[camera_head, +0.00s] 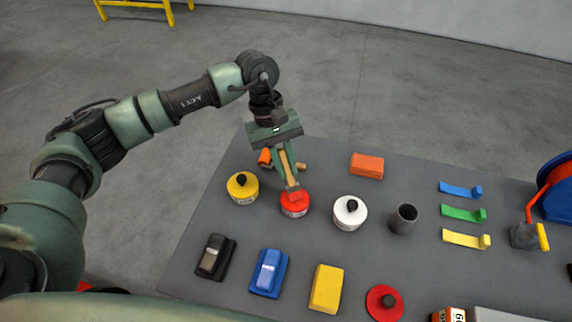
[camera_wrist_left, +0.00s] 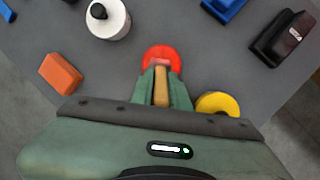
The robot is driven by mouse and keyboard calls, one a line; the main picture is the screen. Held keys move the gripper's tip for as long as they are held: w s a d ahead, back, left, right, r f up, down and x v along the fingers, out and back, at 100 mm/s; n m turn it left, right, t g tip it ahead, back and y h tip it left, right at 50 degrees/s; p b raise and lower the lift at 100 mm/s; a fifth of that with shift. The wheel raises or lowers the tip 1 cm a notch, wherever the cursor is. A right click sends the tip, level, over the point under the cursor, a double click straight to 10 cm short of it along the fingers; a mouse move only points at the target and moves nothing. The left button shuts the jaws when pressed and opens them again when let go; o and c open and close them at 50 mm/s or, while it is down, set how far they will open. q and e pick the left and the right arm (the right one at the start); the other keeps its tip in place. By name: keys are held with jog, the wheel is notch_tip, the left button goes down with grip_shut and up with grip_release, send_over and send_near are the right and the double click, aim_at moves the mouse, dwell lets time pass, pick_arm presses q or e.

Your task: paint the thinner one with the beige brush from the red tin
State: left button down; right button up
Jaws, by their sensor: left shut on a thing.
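My left gripper (camera_head: 288,172) is shut on the beige brush (camera_wrist_left: 161,88), pointing it downward. The brush's lower end overlaps the opening of the red tin (camera_head: 294,209); I cannot tell whether it touches the paint. The red tin also shows straight ahead of the fingers in the left wrist view (camera_wrist_left: 162,54). My right gripper is not in view.
A yellow tin (camera_head: 243,189) and a white tin (camera_head: 347,216) with dark knobs flank the red tin. A grey cup (camera_head: 402,222), orange block (camera_head: 367,166), yellow block (camera_head: 327,290) and red lid-like disc (camera_head: 376,306) stand around. The table (camera_head: 340,250) is bare between them.

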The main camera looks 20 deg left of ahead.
pick_arm(q)
jog(key=shift+s+f, duration=0.1)
jog(key=shift+f, duration=0.05)
jog(key=shift+r+p, duration=0.3)
jog(key=shift+r, duration=0.95)
jog(key=shift+r+p, duration=0.5)
jog(key=shift+r, duration=1.85)
